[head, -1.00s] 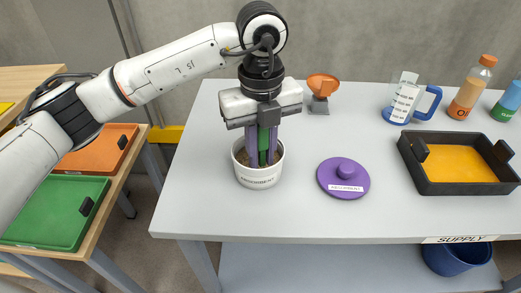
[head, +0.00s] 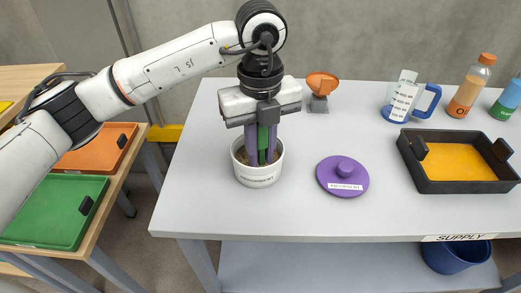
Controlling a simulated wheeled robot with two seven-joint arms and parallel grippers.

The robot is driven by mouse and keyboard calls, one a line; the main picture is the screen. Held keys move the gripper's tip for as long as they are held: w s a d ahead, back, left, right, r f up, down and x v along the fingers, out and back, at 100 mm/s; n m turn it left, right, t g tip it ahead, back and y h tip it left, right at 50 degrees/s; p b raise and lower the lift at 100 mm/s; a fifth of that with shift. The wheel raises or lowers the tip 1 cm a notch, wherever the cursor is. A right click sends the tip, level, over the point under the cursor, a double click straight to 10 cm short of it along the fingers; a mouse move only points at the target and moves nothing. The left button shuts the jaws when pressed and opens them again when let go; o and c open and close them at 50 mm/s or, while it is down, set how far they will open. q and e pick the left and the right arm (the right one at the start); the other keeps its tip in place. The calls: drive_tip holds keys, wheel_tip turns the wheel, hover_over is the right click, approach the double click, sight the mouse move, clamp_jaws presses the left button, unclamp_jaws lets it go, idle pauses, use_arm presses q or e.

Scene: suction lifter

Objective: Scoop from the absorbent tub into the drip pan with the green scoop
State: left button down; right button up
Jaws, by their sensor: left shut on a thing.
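The white absorbent tub (head: 258,175) stands open on the grey table, with brown granular material inside. My left gripper (head: 262,158) points straight down over it, its purple fingers reaching into the tub's mouth. It is shut on the green scoop (head: 263,138), whose upright handle shows between the fingers. The scoop's lower end is hidden inside the tub. The drip pan (head: 465,187) is a black tray with an orange-yellow floor and two raised black grips, at the right of the table. My right gripper is not in view.
A purple lid (head: 343,176) lies between tub and pan. An orange-topped stand (head: 320,92), a blue-handled measuring jug (head: 405,98) and bottles (head: 470,87) stand at the back. A blue bucket (head: 456,257) is on the lower shelf. Green (head: 55,212) and orange (head: 100,150) trays lie left.

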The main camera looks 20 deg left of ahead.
sight(260, 137)
use_arm(q)
drive_tip(key=shift+r, duration=0.1)
